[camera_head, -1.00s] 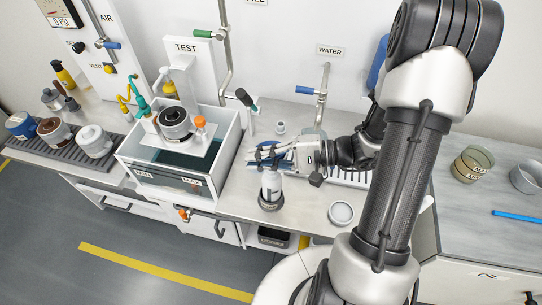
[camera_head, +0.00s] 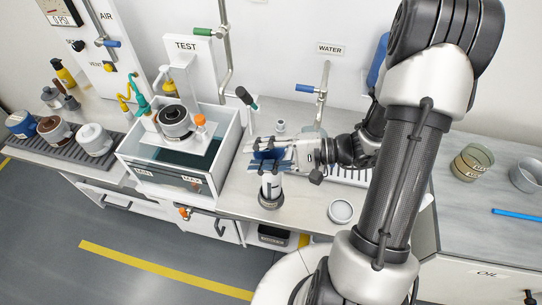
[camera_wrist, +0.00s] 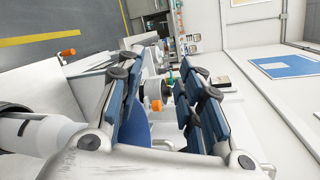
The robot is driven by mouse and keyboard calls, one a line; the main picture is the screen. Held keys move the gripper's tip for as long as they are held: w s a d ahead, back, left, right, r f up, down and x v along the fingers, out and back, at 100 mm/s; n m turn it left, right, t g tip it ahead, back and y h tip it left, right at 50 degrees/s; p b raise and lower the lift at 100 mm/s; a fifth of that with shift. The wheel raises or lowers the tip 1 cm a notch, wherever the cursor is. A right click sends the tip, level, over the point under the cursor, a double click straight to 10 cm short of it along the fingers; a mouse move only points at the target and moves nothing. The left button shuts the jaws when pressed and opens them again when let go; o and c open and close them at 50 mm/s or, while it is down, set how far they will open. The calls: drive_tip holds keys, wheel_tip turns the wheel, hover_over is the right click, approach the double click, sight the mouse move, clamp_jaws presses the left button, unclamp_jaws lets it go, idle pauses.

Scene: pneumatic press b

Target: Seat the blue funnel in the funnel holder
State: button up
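My gripper (camera_head: 268,152) is above the middle of the bench, pointing left. A white bottle-like cylinder (camera_head: 270,188) stands upright in a dark round base just below the fingers. It also shows at the lower left of the wrist view (camera_wrist: 35,132).
A clear-walled water tank (camera_head: 160,182) with a press fitting (camera_head: 175,122) stands left of my gripper. Several canisters sit on a dark rack (camera_head: 75,150) at far left. A round dish (camera_head: 340,211) lies on the bench at right. A water tap (camera_head: 322,95) rises behind.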

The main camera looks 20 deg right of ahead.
drive_tip(key=v, duration=1.2)
drive_tip(key=shift+s+a, duration=0.1)
drive_tip(key=s+a+r+n+g+h, duration=0.1)
drive_tip(key=s+a+r+n+h, duration=0.9)
drive_tip(key=h, duration=0.4)
drive_tip(key=shift+a+r+g, duration=0.2)
drive_tip(key=shift+r+g, duration=0.2)
drive_tip(key=shift+r, duration=0.1)
